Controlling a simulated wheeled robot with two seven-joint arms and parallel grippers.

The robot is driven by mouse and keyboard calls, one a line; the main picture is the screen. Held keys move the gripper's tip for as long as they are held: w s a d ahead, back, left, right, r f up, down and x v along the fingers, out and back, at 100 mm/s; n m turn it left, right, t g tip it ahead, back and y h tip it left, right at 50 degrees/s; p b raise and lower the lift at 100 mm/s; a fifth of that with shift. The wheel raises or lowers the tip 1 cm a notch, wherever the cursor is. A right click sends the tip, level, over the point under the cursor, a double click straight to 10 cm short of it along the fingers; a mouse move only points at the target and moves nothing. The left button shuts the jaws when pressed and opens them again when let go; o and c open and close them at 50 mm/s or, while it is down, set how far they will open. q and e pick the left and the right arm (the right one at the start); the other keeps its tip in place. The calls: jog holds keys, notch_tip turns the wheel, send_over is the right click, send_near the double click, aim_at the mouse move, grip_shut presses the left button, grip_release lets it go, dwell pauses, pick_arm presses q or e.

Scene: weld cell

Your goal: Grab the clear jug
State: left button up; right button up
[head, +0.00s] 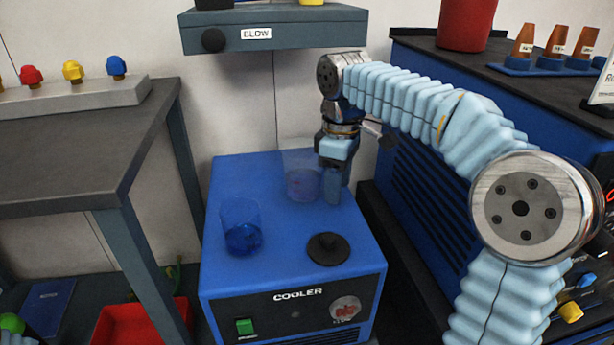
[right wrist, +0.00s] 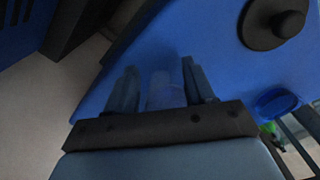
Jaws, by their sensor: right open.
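The clear jug (head: 302,178) stands upright on top of the blue cooler (head: 292,262), towards its back, partly hidden by my right gripper. My right gripper (head: 333,192) points down over the cooler, just right of the jug in the head view. In the right wrist view the gripper (right wrist: 160,72) is open, and the pale see-through jug (right wrist: 164,92) shows between its two fingers. I cannot tell whether a finger touches it. My left gripper is not in view.
A blue see-through jug (head: 241,230) stands at the cooler's left. A black round lid (head: 328,249) lies near its front right. A grey table (head: 80,155) is on the left, a dark-topped blue cabinet (head: 425,170) on the right. The blow unit (head: 275,30) hangs above.

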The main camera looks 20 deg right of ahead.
jog(key=shift+c, duration=0.3)
grip_shut()
jog(key=shift+r, duration=0.1)
